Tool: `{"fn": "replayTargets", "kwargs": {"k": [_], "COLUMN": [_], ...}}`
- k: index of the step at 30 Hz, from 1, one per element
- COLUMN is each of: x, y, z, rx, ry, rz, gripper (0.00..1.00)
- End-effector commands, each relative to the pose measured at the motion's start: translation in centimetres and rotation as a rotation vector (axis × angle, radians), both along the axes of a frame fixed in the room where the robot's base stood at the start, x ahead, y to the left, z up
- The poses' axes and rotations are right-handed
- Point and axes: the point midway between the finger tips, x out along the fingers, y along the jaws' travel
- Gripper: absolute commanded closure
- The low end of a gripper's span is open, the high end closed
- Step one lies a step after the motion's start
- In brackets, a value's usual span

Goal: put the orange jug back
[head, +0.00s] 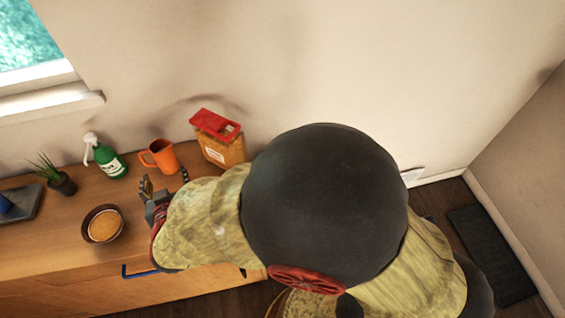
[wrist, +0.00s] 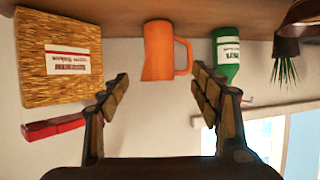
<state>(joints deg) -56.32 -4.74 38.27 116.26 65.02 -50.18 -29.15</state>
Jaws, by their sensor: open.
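The orange jug (head: 161,156) stands upright on the wooden counter near the wall, its handle toward the left in the head view. In the wrist view, which is upside down, the jug (wrist: 158,52) sits ahead of the fingers, lined up with the gap between them. My gripper (head: 166,181) is just in front of the jug in the head view. Its fingers (wrist: 160,76) are spread open and empty. I cannot tell whether a finger touches the jug.
A red-lidded cereal container (head: 219,145) stands right of the jug. A green bottle (head: 109,161) and a potted plant (head: 62,183) stand left. A bowl (head: 102,225) is at the front left. A dark tray (head: 22,205) lies at the far left.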

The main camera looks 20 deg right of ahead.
Motion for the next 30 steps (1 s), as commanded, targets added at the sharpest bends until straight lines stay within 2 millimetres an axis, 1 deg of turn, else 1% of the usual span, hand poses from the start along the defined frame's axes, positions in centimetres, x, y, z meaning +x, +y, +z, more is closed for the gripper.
{"fn": "replayTargets", "kwargs": {"k": [2, 5, 8, 9, 11, 12, 14, 15, 17, 18, 20, 21, 23, 24, 27, 30], "x": [0.6, 1.8, 2.6, 2.6, 2.2, 1.7, 0.6, -0.3, -2.0, -3.3, -5.6, -7.2, -9.7, -11.4, -15.1, -17.7], "y": [-0.3, -1.0, -2.7, -3.8, -5.6, -7.1, -9.5, -11.3, -14.3, -16.4, -19.7, -22.0, -25.2, -27.2, -31.2, -33.8], "z": [1.0, 3.4, 6.9, 8.3, 10.1, 11.2, 12.6, 13.4, 14.2, 14.6, 14.9, 15.0, 15.0, 14.8, 14.5, 14.3], "rx": [0.028, 0.095, 0.166, 0.185, 0.202, 0.208, 0.205, 0.196, 0.175, 0.156, 0.122, 0.099, 0.062, 0.041, -0.006, -0.034], "ry": [0.013, 0.053, 0.111, 0.136, 0.176, 0.202, 0.243, 0.272, 0.318, 0.35, 0.402, 0.438, 0.49, 0.524, 0.597, 0.646], "rz": [0.009, 0.048, 0.108, 0.132, 0.164, 0.182, 0.2, 0.205, 0.204, 0.195, 0.17, 0.145, 0.099, 0.066, -0.018, -0.081], "gripper": [0.36, 0.36, 0.36, 0.36, 0.36, 0.36, 0.36, 0.36, 0.36, 0.36, 0.36, 0.36, 0.36, 0.36, 0.36, 0.36]}}
